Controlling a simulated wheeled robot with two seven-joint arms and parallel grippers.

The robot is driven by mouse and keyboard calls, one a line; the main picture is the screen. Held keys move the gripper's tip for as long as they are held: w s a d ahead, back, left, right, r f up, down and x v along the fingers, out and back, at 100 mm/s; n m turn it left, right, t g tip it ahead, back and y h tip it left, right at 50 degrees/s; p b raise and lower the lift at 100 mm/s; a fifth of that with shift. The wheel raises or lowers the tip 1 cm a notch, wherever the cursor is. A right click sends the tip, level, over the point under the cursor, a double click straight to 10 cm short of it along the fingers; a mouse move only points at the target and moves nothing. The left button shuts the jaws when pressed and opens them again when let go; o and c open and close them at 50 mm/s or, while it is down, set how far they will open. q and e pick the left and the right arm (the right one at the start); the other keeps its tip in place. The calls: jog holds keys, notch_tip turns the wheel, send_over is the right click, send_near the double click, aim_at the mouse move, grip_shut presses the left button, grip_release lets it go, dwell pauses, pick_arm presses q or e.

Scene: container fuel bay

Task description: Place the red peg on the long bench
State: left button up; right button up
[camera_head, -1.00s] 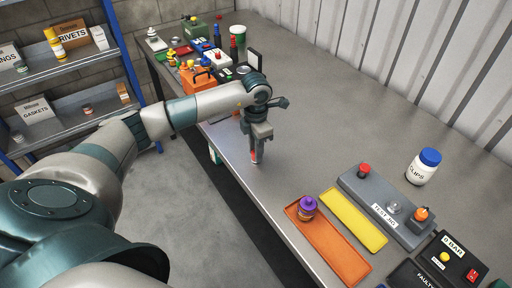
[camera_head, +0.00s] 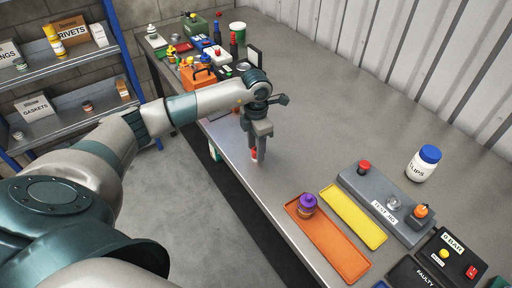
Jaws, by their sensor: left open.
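The long bench (camera_head: 300,125) is a grey metal-topped table running from the back left to the front right. My left gripper (camera_head: 257,160) points down over its near edge side, with its fingers open. A small red peg (camera_head: 254,154) shows at the fingertips, mostly hidden by them. It appears to stand on the bench top between the fingers; I cannot tell whether a finger touches it. My right gripper is not in view.
An orange tray (camera_head: 338,255) with a purple-capped pot (camera_head: 307,204), a yellow tray (camera_head: 353,217), a grey test jig (camera_head: 367,190) and a white jar (camera_head: 423,165) stand at the right. An orange toolbox (camera_head: 197,79) and clutter fill the far left end. The bench middle is clear.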

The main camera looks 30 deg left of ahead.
pick_arm(q)
notch_tip(320, 180, up, 12)
jog(key=b, duration=0.5)
dwell(0.5)
